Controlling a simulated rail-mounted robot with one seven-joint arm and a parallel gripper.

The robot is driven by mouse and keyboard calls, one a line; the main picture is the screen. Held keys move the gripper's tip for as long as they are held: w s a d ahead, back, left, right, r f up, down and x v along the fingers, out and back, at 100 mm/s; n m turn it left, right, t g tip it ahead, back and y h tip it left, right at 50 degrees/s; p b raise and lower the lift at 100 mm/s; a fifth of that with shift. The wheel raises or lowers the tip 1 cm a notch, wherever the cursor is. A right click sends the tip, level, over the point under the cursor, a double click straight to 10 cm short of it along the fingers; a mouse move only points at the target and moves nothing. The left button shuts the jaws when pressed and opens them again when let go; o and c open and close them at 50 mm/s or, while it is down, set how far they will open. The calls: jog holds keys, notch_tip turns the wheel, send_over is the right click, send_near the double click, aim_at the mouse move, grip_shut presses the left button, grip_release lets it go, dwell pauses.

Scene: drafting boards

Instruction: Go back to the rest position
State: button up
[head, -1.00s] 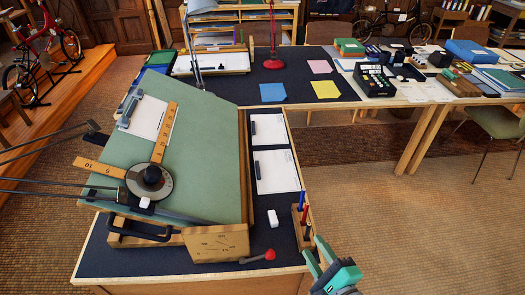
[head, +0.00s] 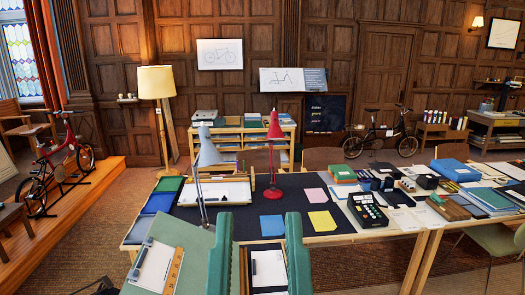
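My gripper (head: 257,228) is at the bottom middle of the head view, close to the camera. Its two green fingers point up and stand well apart, with nothing held between them. The left finger covers part of the green drafting board (head: 185,235), which is cut off by the lower edge of the picture.
A grey lamp (head: 208,155) and a red lamp (head: 273,160) stand on the far table beyond my gripper. Pink, blue and yellow sheets lie beside them. A black calculator-like machine (head: 368,210) and books crowd the right table.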

notch_tip(320, 180, up, 14)
jog(key=p, duration=0.9)
jog(key=shift+f, duration=0.25)
jog(key=shift+f, duration=0.1)
